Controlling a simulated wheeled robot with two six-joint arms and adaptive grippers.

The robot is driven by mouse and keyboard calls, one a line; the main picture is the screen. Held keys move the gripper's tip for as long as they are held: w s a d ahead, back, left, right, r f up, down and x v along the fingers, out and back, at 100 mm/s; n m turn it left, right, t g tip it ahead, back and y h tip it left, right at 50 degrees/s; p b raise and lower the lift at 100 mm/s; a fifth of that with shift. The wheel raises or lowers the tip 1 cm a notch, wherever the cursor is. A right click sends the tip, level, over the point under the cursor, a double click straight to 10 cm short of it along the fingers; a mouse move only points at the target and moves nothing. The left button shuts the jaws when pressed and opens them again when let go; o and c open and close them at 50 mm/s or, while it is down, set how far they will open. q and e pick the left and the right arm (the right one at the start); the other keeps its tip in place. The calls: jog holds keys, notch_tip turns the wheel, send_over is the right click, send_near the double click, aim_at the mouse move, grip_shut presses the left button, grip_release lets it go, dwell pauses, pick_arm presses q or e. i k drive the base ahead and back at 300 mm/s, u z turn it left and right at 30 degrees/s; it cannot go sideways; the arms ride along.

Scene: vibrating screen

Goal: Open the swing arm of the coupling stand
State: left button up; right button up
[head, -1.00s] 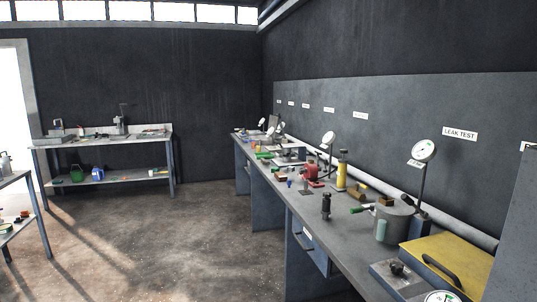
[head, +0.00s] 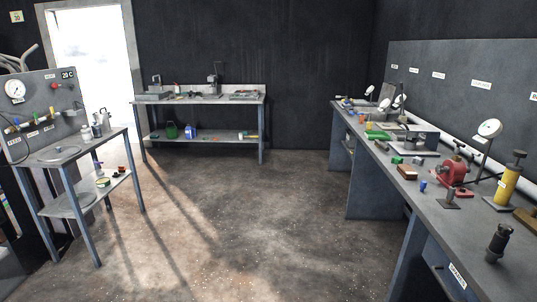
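I cannot make out for certain which thing is the coupling stand, and no swing arm is clearly visible. A dark upright fitting (head: 497,243) stands near the front of the long bench at the right. A red device (head: 453,167) stands farther back on that bench, with a yellow cylinder (head: 507,185) to its right. Neither of my grippers is in view.
The long grey workbench (head: 437,215) runs along the right wall. A table (head: 90,150) with a gauge panel (head: 38,100) stands at the left. Another bench (head: 204,98) stands at the back by a bright doorway (head: 96,65). The concrete floor (head: 230,220) between them is clear.

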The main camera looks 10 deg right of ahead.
aim_at(412, 131)
jog(key=z, duration=0.15)
jog(key=i, duration=2.45)
jog(key=z, duration=1)
jog(key=i, duration=1.55)
jog(key=z, duration=0.9)
